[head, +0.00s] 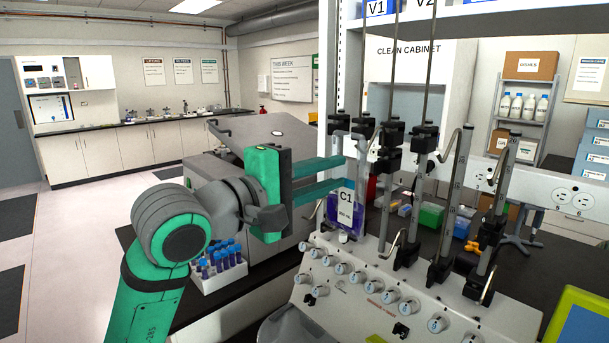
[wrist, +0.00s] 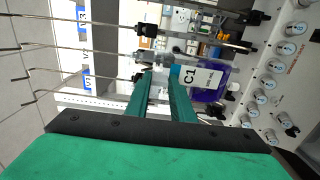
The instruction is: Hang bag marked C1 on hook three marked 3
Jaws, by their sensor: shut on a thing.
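The bag marked C1 (head: 341,210) holds purple liquid and hangs upright from my gripper (head: 345,168), in front of the cell processor's rods. My gripper's two green fingers are shut on the bag's top. In the wrist view the bag (wrist: 208,80) appears sideways just beyond the fingertips (wrist: 162,84). Several metal rods with black clamps and bent hooks (head: 458,143) rise behind and to the right of the bag. The hook numbers are too small to read for certain, so I cannot tell which is hook three. Whether the bag touches a hook is unclear.
The processor's white panel (head: 420,298) with several knobs lies below the bag. A rack of blue-capped tubes (head: 220,265) stands at left. A shelf edge (head: 480,20) with V labels is above. A green-framed screen (head: 583,322) is at lower right.

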